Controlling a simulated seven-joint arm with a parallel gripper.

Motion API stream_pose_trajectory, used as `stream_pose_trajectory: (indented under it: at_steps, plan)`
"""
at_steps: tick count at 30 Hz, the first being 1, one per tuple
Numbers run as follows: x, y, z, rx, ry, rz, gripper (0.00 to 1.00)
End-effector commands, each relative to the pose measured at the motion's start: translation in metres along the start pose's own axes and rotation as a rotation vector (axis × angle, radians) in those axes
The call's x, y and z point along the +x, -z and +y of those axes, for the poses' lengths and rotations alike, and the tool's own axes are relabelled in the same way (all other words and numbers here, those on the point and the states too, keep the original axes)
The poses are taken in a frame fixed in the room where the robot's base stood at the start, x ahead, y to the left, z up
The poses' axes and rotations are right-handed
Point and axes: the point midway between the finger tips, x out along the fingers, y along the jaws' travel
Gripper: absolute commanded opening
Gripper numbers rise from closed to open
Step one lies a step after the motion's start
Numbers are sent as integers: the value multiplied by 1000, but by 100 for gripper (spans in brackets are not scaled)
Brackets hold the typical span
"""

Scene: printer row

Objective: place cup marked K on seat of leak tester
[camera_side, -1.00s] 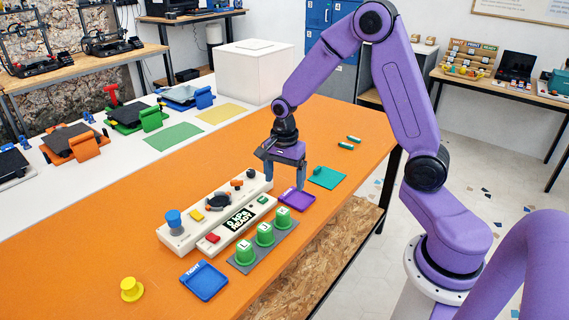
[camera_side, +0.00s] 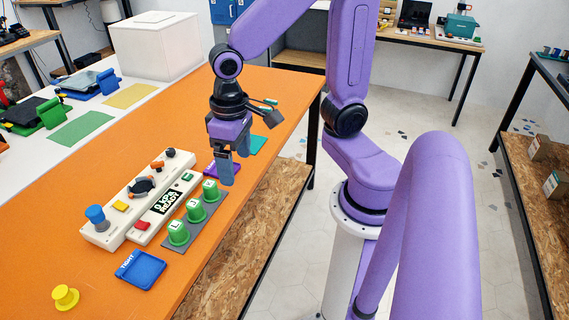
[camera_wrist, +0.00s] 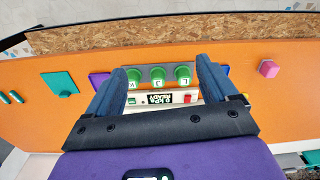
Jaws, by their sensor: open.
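Three green cups stand in a row on a grey strip (camera_side: 186,236): L (camera_side: 178,231), J (camera_side: 195,210) and K (camera_side: 210,190). The cup marked K (camera_wrist: 132,84) is at the left end of the row in the wrist view. The white leak tester (camera_side: 137,216) lies beside the row; its display (camera_side: 166,201) reads 0 kPa READY. A dark round part (camera_side: 141,187) sits on it; I cannot tell for sure whether this is the seat. My gripper (camera_side: 231,168) is open and empty, pointing down near the K end. The wrist view shows the row between its fingers.
A purple tray (camera_side: 236,170) is close to the K end, partly hidden by my fingers. A blue tray (camera_side: 140,271) lies beyond the L cup, and a yellow knobbed piece (camera_side: 65,297) farther left. The tester carries a blue knob (camera_side: 95,214). The orange table (camera_side: 60,215) is otherwise largely clear.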

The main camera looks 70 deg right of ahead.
Motion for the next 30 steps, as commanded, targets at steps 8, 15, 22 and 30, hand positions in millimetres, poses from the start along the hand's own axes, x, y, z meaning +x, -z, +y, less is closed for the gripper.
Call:
stream_pose_trajectory:
  at_steps: [8, 15, 22, 30]
  plan:
    - [-9, -81, -10, -720, 11, 8, 86]
    - [-10, -106, -8, -971, 13, 8, 75]
    - [-10, -107, -8, -981, 13, 8, 75]
    - [-10, -104, -8, -949, 13, 8, 75]
